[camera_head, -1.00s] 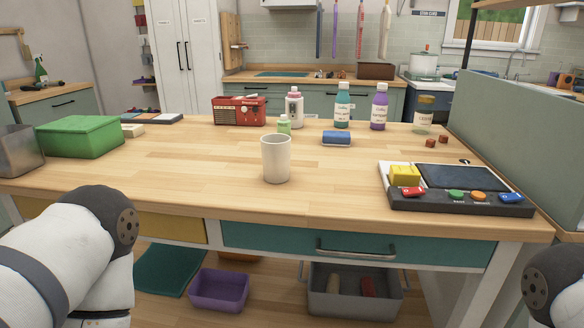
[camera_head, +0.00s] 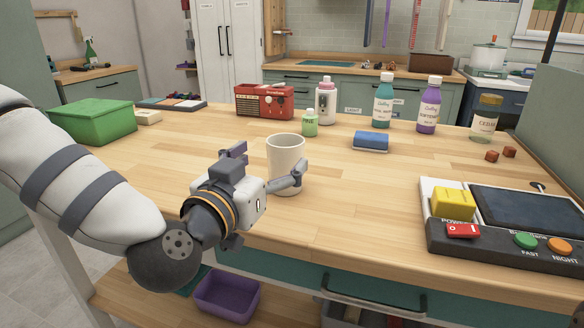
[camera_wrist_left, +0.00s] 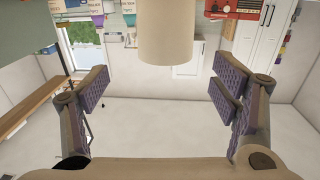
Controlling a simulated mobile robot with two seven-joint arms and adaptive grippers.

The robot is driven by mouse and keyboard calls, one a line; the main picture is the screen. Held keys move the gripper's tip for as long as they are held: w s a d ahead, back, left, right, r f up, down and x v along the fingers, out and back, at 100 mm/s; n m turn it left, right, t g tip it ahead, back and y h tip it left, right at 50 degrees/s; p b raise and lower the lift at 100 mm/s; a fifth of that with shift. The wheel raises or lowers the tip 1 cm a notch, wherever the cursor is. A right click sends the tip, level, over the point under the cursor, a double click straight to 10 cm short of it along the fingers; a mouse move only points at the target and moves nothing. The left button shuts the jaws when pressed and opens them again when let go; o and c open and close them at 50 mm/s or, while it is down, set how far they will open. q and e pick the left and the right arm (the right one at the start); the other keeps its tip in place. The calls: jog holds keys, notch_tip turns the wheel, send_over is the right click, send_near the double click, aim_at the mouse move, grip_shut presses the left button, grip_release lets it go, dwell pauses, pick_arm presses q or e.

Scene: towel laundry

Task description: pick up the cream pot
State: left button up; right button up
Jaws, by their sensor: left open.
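The cream pot (camera_head: 286,155) is a plain, handleless, upright cup standing on the wooden table. My left gripper (camera_head: 263,168) is close in front of it, with one finger toward its left and the other overlapping its lower front in the head view. In the left wrist view the pot (camera_wrist_left: 170,35) shows at top centre, between the lines of the two spread purple-padded fingers (camera_wrist_left: 162,85). The gripper is open, and I see a gap on both sides of the pot.
Behind the pot stand a small green bottle (camera_head: 309,123), a white bottle (camera_head: 325,103), a red radio (camera_head: 264,101) and a blue roll (camera_head: 371,141). A control panel (camera_head: 470,248) lies at right, a green box (camera_head: 93,122) at left.

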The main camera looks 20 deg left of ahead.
aim_at(285, 135)
pick_arm(q)
jog(key=w, duration=0.8)
jog(key=shift+w+d+r+b, duration=0.15)
jog(key=shift+w+b, duration=0.1)
jog(key=shift+b, duration=0.05)
jog(key=c, duration=1.7)
jog(key=shift+r, duration=0.65)
jog(key=s+a+r+p, duration=0.3)
jog(key=s+r+p, duration=0.1)
jog(key=s+r, duration=0.7)
jog(key=s, duration=0.2)
jog(key=shift+s+a+r+p, duration=0.2)
jog(key=shift+s+r+p, duration=0.1)
jog(key=shift+s+r, duration=0.05)
pick_arm(e)
jog(key=w+r+t, duration=0.2)
jog(key=w+r, duration=0.3)
jog(key=shift+w, duration=0.25)
